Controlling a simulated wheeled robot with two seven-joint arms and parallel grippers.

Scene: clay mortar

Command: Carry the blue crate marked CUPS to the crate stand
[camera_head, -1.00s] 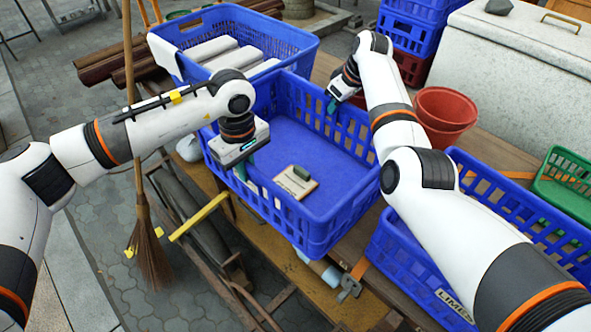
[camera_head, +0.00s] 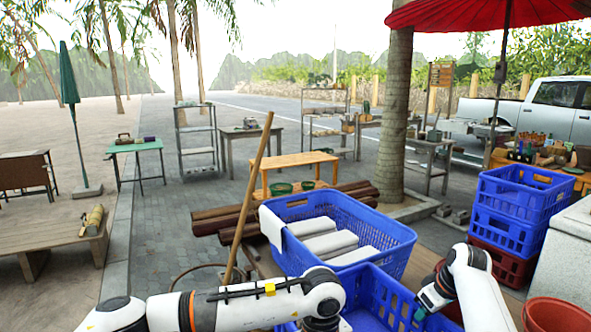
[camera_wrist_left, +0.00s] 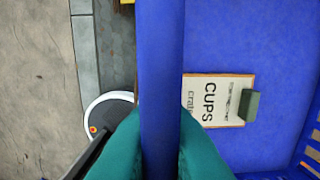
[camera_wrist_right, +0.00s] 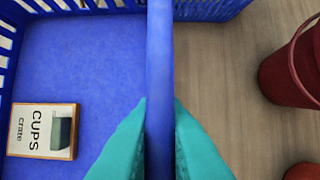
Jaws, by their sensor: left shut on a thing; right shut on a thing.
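The blue crate (camera_head: 372,292) shows at the bottom of the head view, its near part out of frame. In both wrist views a card reading CUPS (camera_wrist_left: 207,98) lies on its floor, with a small green block on it. My left gripper (camera_wrist_left: 160,118) is shut on one side rim of this crate. My right gripper (camera_wrist_right: 160,110) is shut on the opposite rim; in the head view it (camera_head: 424,308) reaches down at the right side.
Stacked crates (camera_head: 515,205) and a red pot (camera_head: 556,315) are at right. Logs (camera_head: 225,218) lie beyond the broom; paving (camera_head: 165,245) at left is clear.

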